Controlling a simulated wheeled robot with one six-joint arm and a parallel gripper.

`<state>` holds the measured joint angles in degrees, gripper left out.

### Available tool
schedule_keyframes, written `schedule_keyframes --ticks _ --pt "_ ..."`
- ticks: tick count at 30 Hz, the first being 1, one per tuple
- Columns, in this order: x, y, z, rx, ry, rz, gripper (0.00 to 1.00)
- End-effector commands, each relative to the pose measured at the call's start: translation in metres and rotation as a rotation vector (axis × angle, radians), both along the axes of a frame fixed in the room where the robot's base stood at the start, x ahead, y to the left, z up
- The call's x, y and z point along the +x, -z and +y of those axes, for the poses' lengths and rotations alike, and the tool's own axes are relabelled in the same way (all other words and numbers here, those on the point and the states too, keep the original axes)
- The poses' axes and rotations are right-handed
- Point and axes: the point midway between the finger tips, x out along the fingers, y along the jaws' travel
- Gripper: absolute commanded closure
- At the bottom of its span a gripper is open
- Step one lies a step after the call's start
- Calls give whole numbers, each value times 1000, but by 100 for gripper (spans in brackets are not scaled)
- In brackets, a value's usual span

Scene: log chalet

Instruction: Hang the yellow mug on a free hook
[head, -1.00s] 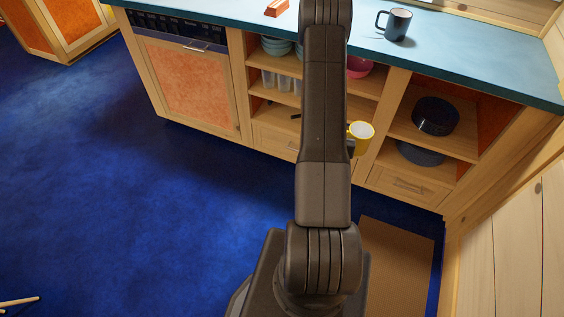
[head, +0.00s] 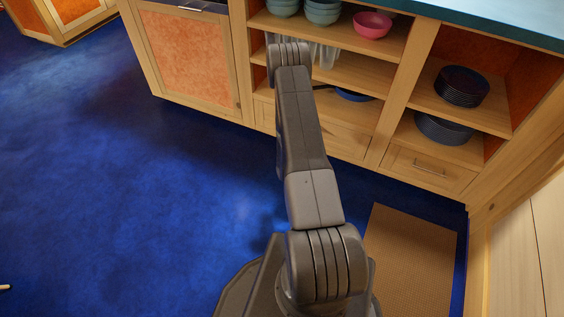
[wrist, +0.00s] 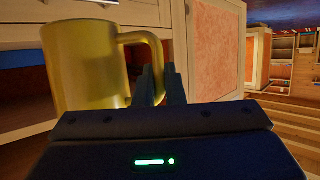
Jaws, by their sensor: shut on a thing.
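The yellow mug (wrist: 85,62) fills the upper left of the wrist view, upright, with its handle (wrist: 150,42) toward the right. My gripper (wrist: 160,84) is shut on the mug at the handle; its dark fingers meet the handle's outer side. In the head view my arm hides the gripper, and the mug does not show there. No hook shows in either current view.
An open shelf unit holds blue bowls (head: 322,10), a pink bowl (head: 373,24) and dark plates (head: 461,86). The teal counter edge (head: 490,20) runs above it.

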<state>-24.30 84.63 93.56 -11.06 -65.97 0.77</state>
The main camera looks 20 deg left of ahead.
Motion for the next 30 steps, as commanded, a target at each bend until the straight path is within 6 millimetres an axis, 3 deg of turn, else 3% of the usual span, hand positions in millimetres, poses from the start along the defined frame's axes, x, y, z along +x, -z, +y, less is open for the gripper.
schedule_keyframes --ticks 1,18,24,30 --pt "0 29 10 0 -28 -1 100" --pt "-17 215 114 0 -335 -2 100" --pt "-25 255 136 1 -407 -1 100" --pt "-28 267 145 2 -436 -2 100"
